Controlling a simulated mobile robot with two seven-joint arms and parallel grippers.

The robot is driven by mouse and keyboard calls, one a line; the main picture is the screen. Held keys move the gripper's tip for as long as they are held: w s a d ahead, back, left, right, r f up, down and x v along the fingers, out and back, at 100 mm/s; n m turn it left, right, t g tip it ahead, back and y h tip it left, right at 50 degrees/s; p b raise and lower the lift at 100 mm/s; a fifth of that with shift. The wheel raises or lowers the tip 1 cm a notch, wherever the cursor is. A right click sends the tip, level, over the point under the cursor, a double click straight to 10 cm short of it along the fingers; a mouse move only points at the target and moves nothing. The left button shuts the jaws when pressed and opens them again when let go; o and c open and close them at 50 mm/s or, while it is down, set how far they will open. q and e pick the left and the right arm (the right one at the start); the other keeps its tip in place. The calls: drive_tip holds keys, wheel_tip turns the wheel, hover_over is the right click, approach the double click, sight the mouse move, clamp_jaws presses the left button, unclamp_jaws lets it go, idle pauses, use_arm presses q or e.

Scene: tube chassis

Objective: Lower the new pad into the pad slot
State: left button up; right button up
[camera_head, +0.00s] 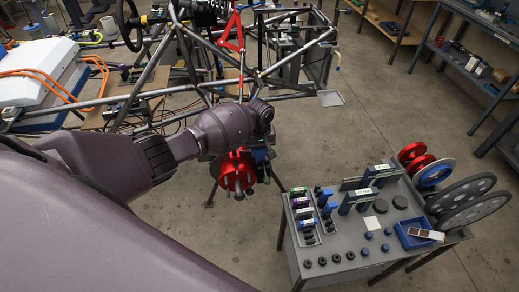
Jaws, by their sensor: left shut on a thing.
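My left gripper (262,160) is at the end of the dark purple-grey arm, pointing down near the picture's middle. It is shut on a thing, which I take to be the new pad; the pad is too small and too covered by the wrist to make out. Just left of and below the gripper is a red round part (236,172) with grey pins, at the chassis's near side. The pad slot cannot be made out from here, nor whether the pad touches it. My right gripper is not in view.
The grey tube chassis (190,45) fills the area behind. A grey cart (345,258) at the right bears several boxes, dark discs and a blue tray (408,241) with a brown-and-white piece. Shelves (470,70) stand at the upper right. Bare floor lies between.

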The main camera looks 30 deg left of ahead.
use_arm(q)
drive_tip(key=shift+s+a, duration=0.1)
drive_tip(key=shift+r, duration=0.95)
drive_tip(key=shift+f+p, duration=0.3)
drive_tip(key=shift+f, duration=0.3)
idle(1.4)
drive_tip(key=shift+f, duration=0.3)
idle(0.8)
drive_tip(key=shift+f, duration=0.1)
idle(0.4)
drive_tip(key=shift+r, duration=1)
drive_tip(key=o, duration=1)
